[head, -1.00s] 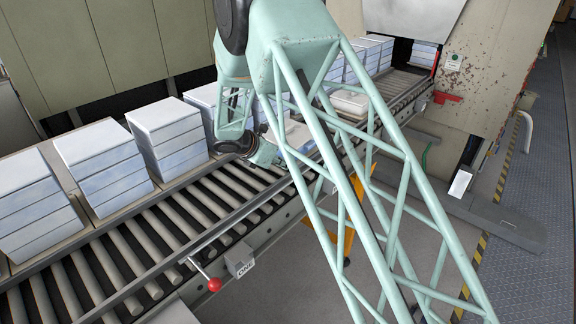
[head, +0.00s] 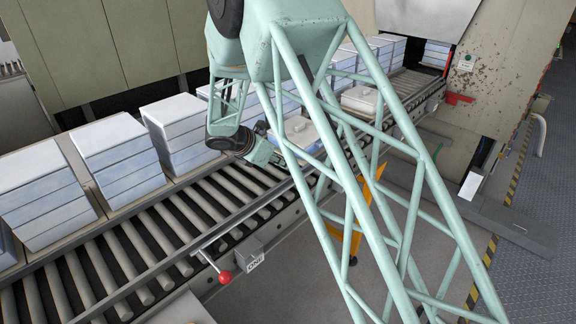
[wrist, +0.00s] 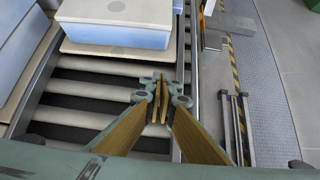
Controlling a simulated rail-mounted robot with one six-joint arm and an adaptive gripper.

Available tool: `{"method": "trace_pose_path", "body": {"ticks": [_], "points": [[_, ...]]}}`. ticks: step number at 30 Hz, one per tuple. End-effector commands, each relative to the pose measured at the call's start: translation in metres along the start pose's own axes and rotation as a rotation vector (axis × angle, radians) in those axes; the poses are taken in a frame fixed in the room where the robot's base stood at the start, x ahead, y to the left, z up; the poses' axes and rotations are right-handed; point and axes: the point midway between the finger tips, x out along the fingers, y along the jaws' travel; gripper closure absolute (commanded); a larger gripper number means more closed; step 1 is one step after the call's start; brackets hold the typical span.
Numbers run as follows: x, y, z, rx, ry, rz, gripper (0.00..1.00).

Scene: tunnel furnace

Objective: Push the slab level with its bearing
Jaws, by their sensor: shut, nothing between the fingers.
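In the wrist view a pale blue slab (wrist: 118,36) with a white top and a grey round mark lies on a thin beige plate (wrist: 110,54) over the rollers. The plate's near edge shows in front of the slab; the slab's far side is out of frame. My gripper (wrist: 160,98) is shut and empty, apart from the slab and nearer the camera, towards its right end. In the head view a slab (head: 300,127) shows partly behind my arm's lattice, near my wrist. My gripper's fingertips are hidden there.
The roller conveyor (head: 160,222) runs from front left to the furnace opening. Another slab (head: 362,98) lies farther along it. Several stacks of blocks (head: 118,160) stand along its left side. A red-knobbed lever (head: 225,277) juts from the near rail. Open floor lies to the right.

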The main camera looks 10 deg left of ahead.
Motion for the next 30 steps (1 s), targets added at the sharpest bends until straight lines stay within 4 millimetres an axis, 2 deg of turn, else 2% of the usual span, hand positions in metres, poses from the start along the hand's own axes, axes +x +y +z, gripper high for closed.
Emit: {"method": "trace_pose_path", "body": {"ticks": [6, 13, 18, 30], "points": [[-0.034, 0.001, 0.000, 0.000, 0.000, 0.003, 1.00], [-0.058, 0.001, -0.001, 0.000, 0.001, 0.001, 1.00], [-0.066, 0.000, -0.001, -0.001, 0.001, 0.001, 1.00], [-0.067, 0.000, -0.001, -0.001, 0.001, 0.000, 1.00]]}}
